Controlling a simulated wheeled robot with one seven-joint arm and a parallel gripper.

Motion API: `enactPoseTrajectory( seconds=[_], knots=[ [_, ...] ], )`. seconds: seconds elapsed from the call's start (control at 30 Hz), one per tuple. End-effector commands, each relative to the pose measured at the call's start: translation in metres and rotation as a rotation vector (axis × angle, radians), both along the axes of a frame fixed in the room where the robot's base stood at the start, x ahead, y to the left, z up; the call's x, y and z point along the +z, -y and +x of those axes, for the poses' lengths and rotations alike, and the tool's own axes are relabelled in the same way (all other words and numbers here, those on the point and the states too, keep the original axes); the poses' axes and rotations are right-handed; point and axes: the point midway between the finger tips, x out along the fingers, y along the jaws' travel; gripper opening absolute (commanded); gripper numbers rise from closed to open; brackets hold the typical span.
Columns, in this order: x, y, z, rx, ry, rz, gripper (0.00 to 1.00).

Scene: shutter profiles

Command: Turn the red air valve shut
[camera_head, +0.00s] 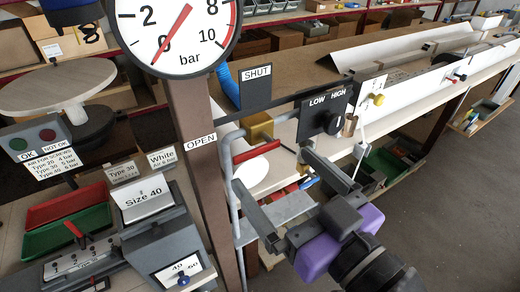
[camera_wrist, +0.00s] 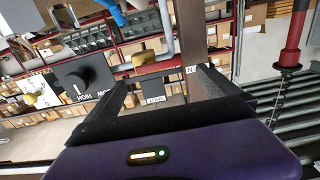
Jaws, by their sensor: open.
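The red valve lever (camera_head: 256,150) shows in the head view, lying nearly level just below the brass valve body (camera_head: 258,128). Whether a finger touches the lever I cannot tell.
A pressure gauge (camera_head: 183,30) on the brown post has its needle near 0. A blue hose (camera_head: 229,85) runs beside the post. A black LOW/HIGH switch box (camera_head: 325,115) is close right of the valve. Grey pipework (camera_head: 233,205) stands near my gripper.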

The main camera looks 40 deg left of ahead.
Motion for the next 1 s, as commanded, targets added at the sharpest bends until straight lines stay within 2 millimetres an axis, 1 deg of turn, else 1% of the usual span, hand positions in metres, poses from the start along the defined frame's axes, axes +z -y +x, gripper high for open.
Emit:
enactPoseTrajectory(
  seconds=[0.03,0.1,0.2,0.33,0.5,0.73,0.87,0.9,0.97,1.0],
  knots=[
    [0.003,-0.009,0.002,0.004,-0.001,0.000,1.00],
    [0.003,-0.019,0.007,0.003,-0.001,0.000,1.00],
    [0.003,-0.033,0.012,0.002,-0.002,0.001,1.00],
    [0.002,-0.045,0.018,0.000,-0.002,0.001,1.00],
    [0.001,-0.052,0.022,-0.002,-0.001,0.001,1.00],
    [0.000,-0.052,0.022,-0.003,-0.001,0.001,1.00],
    [0.000,-0.052,0.022,-0.003,-0.001,0.001,0.74],
    [0.000,-0.052,0.022,-0.003,-0.001,0.001,0.67],
    [0.000,-0.052,0.022,-0.003,-0.001,0.001,0.55],
    [0.000,-0.052,0.022,-0.003,-0.001,0.001,0.47]
  ],
)
